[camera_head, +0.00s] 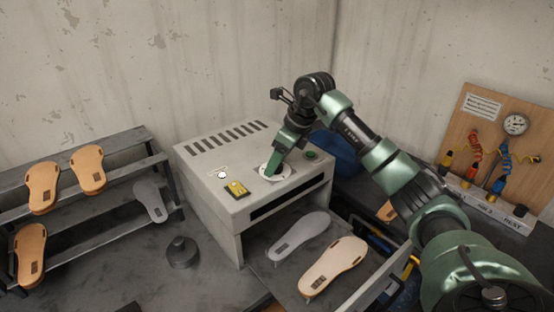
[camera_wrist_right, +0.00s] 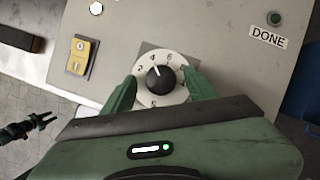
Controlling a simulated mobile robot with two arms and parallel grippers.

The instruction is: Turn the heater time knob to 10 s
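The heater (camera_head: 215,163) is a grey box with a slotted top. Its time knob (camera_wrist_right: 160,80) is black and round, on a white dial (camera_wrist_right: 143,94) with printed numbers. The knob's white mark points up and left, roughly toward the 4 in the right wrist view; some numbers are too small or hidden to read. My right gripper (camera_wrist_right: 161,76) is over the dial, with one green finger on each side of the knob and a visible gap to it on both sides. In the head view, the right gripper (camera_head: 277,163) hides the knob.
A "DONE" label (camera_wrist_right: 268,38) lies below the button. Two soles lie on the tray (camera_head: 262,257) in front. A rack (camera_head: 95,211) with several soles stands left, beside a dark weight (camera_head: 182,254).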

